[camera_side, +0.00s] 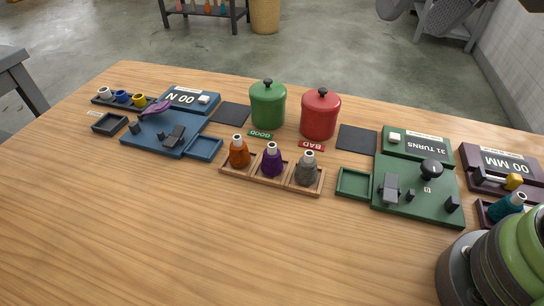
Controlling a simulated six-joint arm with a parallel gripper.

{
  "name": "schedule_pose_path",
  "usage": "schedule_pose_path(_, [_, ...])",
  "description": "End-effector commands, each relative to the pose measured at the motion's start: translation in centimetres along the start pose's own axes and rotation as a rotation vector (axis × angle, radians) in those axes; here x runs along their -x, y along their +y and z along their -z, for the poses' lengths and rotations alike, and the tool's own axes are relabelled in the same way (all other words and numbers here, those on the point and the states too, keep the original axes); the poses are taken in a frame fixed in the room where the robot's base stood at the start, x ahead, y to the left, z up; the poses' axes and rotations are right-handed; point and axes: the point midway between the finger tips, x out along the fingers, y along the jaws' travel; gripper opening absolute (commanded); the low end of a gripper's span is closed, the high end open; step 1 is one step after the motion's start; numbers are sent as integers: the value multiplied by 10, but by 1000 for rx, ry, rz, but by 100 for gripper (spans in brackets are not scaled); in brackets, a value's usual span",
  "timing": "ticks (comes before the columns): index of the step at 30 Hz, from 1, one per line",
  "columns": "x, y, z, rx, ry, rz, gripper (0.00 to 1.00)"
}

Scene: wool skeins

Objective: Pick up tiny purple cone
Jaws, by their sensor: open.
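The tiny purple cone (271,161) stands upright in the middle compartment of a low wooden rack (257,183) near the middle of the table. An orange cone (239,154) stands in the compartment to its left and a grey cone (307,170) in the one to its right. All three have pale open tops. My gripper is not in view; only a green and grey part of my arm shows at the bottom right, well away from the cones.
Behind the rack stand a green lidded jar (267,106) and a red lidded jar (320,115). A blue device (165,134) lies left and a green one (420,190) right. A teal cone (507,206) is at far right. The table in front is bare.

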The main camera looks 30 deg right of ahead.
Motion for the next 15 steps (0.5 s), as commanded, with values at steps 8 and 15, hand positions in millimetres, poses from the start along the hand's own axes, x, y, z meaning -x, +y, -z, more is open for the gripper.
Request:
schedule_pose_path(8, [-105,-59,23,58,-126,-113,68])
schedule_pose_path(15, [-193,-90,6,104,-180,-201,68])
